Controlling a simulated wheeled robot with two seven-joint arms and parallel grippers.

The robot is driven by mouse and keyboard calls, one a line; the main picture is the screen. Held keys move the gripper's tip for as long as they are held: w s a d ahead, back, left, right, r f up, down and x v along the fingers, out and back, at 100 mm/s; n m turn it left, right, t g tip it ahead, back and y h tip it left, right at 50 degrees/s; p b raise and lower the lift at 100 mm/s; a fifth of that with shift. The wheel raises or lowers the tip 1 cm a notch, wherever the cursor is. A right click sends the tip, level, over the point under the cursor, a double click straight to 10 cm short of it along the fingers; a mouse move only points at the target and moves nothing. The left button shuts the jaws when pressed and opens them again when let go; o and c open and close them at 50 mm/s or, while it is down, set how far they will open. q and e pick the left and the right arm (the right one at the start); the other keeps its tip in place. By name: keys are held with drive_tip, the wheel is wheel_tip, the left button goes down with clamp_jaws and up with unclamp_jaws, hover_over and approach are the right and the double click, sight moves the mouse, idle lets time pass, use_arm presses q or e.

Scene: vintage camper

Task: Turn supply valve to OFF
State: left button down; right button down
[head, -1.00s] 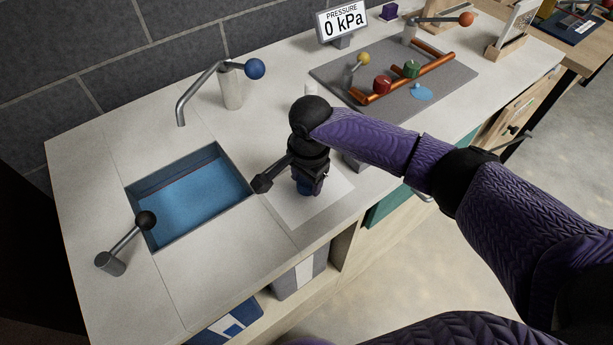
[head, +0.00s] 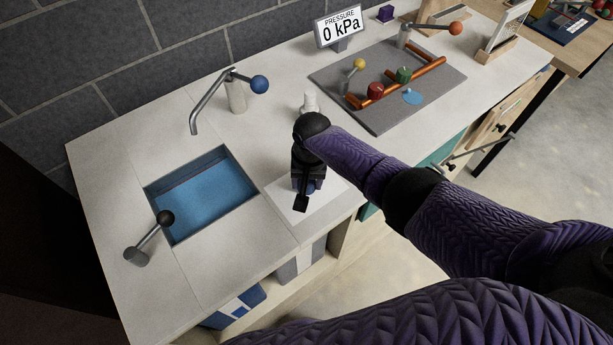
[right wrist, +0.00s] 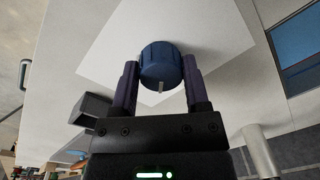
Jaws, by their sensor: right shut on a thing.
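A ribbed blue knob (right wrist: 161,63) sits on a white plate (right wrist: 115,52) in the right wrist view, with a short pale mark on its side facing the palm. My right gripper (right wrist: 161,72) is shut on this knob, one finger on each side. In the head view my right gripper (head: 305,190) points down over the white plate (head: 330,196) on the counter; it mostly hides the blue knob, which shows only as a small patch. No OFF label is readable. My left gripper is not in view.
A sink (head: 205,195) lies left of the plate, with a blue-balled faucet (head: 236,94) behind and a black-balled lever (head: 150,240) in front. A grey board (head: 440,92) with copper pipes and coloured knobs is at back right. A display (head: 340,29) reads PRESSURE 0 kPa.

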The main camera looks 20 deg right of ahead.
drive_tip(key=n, duration=0.3)
drive_tip(key=shift+n, duration=0.3)
drive_tip(key=n, duration=0.4)
drive_tip(key=shift+d, duration=0.1)
drive_tip(key=shift+n, duration=1.1)
drive_tip(key=shift+g, duration=0.3)
drive_tip(key=shift+c, duration=0.4)
unclamp_jaws()
drive_tip(key=shift+w, duration=0.1)
